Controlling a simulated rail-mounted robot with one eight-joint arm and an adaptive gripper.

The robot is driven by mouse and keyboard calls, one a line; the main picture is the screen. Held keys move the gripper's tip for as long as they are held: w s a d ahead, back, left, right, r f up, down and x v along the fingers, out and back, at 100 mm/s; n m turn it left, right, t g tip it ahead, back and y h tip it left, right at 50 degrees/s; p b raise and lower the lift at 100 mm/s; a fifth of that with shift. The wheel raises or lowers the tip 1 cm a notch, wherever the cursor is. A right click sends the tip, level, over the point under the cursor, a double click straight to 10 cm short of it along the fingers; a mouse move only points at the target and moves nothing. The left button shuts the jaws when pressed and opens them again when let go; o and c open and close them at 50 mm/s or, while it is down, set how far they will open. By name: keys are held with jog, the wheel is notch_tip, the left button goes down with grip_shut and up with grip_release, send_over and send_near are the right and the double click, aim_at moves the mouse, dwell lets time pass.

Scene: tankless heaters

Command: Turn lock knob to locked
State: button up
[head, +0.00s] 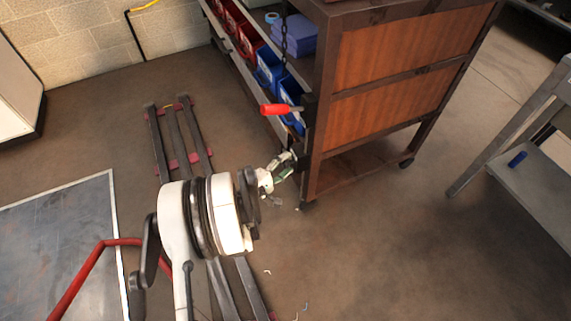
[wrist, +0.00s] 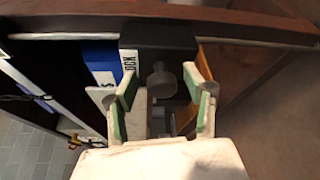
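The lock knob (wrist: 161,80) is a grey, rounded knob below a dark box (wrist: 160,42) on the cart's edge in the wrist view. A white label with partly readable dark letters (wrist: 129,72) is beside the box. My gripper (wrist: 160,88) has its two green-padded fingers spread, one on each side of the knob in the picture. Gaps show between the knob and both fingers; its exact depth between them is unclear. In the head view my gripper (head: 284,165) is at the cart's lower left corner, and the knob cannot be made out.
The brown cart (head: 395,65) with wooden panels stands beside my gripper. A red handle (head: 277,109) sticks out above it. Blue bins (head: 270,68) and red bins (head: 238,28) line the cart's left side. A grey metal table (head: 535,190) stands right; open floor lies between.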

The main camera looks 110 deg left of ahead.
jog(key=shift+r, duration=0.45)
jog(key=o, duration=0.8)
notch_tip(320, 180, up, 6)
jog(key=shift+a+r, duration=0.1)
jog(key=shift+r, duration=0.1)
notch_tip(320, 180, up, 2)
jog(key=shift+s+r, duration=0.15)
jog(key=c, duration=0.7)
jog(key=shift+s+r, duration=0.1)
jog(key=shift+c, duration=0.5)
jog(key=shift+r, duration=0.2)
jog(key=shift+w+f, duration=0.1)
jog(key=shift+w, duration=0.15)
